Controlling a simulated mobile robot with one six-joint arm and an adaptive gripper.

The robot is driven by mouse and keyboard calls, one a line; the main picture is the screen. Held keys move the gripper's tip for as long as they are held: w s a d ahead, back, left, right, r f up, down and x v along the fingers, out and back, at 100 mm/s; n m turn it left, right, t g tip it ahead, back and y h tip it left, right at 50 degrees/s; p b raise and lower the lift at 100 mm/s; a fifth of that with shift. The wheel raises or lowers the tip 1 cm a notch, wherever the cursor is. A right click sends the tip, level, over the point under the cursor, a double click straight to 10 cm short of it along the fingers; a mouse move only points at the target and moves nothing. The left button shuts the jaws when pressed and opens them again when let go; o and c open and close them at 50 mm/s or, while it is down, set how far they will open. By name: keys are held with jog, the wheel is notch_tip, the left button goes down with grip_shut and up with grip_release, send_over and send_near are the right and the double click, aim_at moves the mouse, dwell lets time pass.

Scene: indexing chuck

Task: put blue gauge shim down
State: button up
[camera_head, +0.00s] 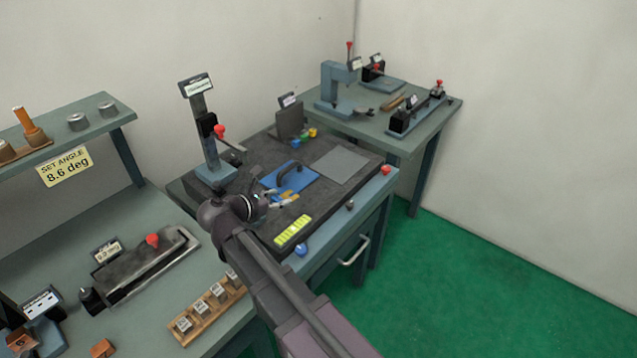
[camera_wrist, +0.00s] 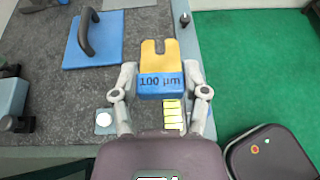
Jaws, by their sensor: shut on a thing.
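The blue gauge shim (camera_wrist: 161,86) has a blue block marked "100 µm" and a yellow slotted plate pointing away from me. My gripper (camera_wrist: 161,78) is shut on its blue block, with one finger on each side. In the head view my gripper (camera_head: 272,199) is over the dark stone-like bench top, and the shim's yellow plate (camera_head: 290,197) shows just past the fingers. The gap between shim and surface is hard to judge.
A blue plate with a dark handle (camera_wrist: 93,42) lies left of the shim. A grey square plate (camera_head: 340,166) lies farther right. A yellow-green strip (camera_head: 293,231) is near the front edge. A column stand (camera_head: 206,140) rises at the back left.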

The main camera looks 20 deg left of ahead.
jog(key=shift+d, duration=0.1)
jog(key=d+f+b, duration=0.7)
jog(key=d, duration=0.2)
jog(key=shift+w+f+n+y, duration=0.2)
jog(key=shift+w+n+y, duration=0.1)
jog(key=shift+w+y, duration=0.1)
jog(key=shift+w+a, duration=0.1)
jog(key=shift+a, duration=0.05)
jog(key=b, duration=0.2)
send_over(306, 201)
jog(key=shift+a+f, duration=0.1)
jog(key=shift+f, duration=0.65)
jog(key=shift+f+b, duration=1.7)
jog(key=shift+f, duration=0.1)
jog(key=shift+f, duration=0.15)
